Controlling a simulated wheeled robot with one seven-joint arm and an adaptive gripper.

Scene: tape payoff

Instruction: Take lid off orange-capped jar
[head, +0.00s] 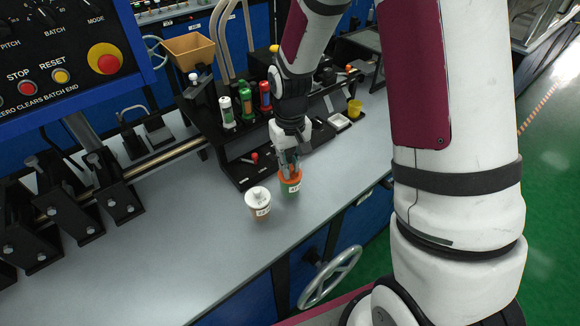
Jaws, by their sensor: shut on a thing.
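My gripper (289,172) points down from above and is shut on the orange lid. The fingers hide part of the lid. A second jar with a white knobbed lid (257,196) and a brownish body stands just left of it, apart from my gripper.
A black rack (240,172) with several bottles stands right behind the jars. A yellow cup (354,109) is on the bench to the right. A blue control panel (65,60) and black clamps (115,185) are at left. The bench front (170,270) is clear.

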